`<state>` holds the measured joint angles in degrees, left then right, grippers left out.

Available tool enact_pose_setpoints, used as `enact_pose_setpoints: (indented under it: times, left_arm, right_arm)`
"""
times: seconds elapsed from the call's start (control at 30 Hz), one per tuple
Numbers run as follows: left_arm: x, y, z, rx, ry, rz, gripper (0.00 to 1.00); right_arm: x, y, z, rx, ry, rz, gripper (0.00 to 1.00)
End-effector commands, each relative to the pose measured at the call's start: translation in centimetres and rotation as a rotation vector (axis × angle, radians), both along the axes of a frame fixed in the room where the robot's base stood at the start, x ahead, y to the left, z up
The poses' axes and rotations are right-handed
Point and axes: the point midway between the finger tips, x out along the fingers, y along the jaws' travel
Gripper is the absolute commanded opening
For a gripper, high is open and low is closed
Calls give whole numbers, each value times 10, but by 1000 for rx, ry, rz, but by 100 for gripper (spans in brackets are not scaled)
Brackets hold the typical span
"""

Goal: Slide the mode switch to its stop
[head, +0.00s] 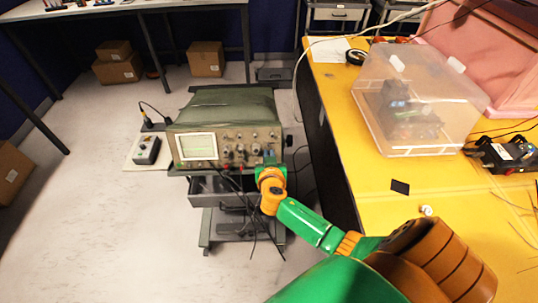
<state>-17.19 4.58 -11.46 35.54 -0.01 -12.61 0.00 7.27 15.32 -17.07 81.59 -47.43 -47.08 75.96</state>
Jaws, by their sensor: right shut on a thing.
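The oscilloscope (228,139), with a lit screen at its left and several knobs, stands on a cart. My right gripper (270,160) is at the lower right of its front panel, at the end of my green and orange arm. It is shut on a small part there, which I take to be the mode switch. The switch itself is hidden by the gripper and too small to make out, so its position cannot be told. My left gripper is not in view.
The cart (205,225) has an open drawer and hanging cables. A yellow table (365,175) with a clear plastic box (440,130) stands close on the right. A small black device (146,150) sits left of the oscilloscope.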

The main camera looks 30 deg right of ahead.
Motion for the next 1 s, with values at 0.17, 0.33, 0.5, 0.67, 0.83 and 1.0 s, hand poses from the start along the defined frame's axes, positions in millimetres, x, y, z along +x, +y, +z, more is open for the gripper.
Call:
enact_pose_setpoints:
  times: [0.17, 0.33, 0.5, 0.67, 0.83, 1.0]
  left_arm:
    - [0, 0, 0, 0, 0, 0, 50]
    - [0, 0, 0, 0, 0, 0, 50]
    - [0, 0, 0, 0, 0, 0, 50]
    - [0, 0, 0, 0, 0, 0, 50]
    - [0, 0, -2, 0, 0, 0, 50]
    - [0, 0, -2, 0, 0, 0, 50]
  right_arm:
    - [0, 0, -1, 1, 1, 0, 0]
    - [0, 0, -1, 1, 2, 0, 0]
    - [0, 0, -1, 1, 2, 0, 0]
    - [-2, -2, -1, 1, 2, -1, 0]
    - [-11, -16, -2, 1, 3, -2, 0]
    - [-11, -18, -1, -1, 3, -2, 0]
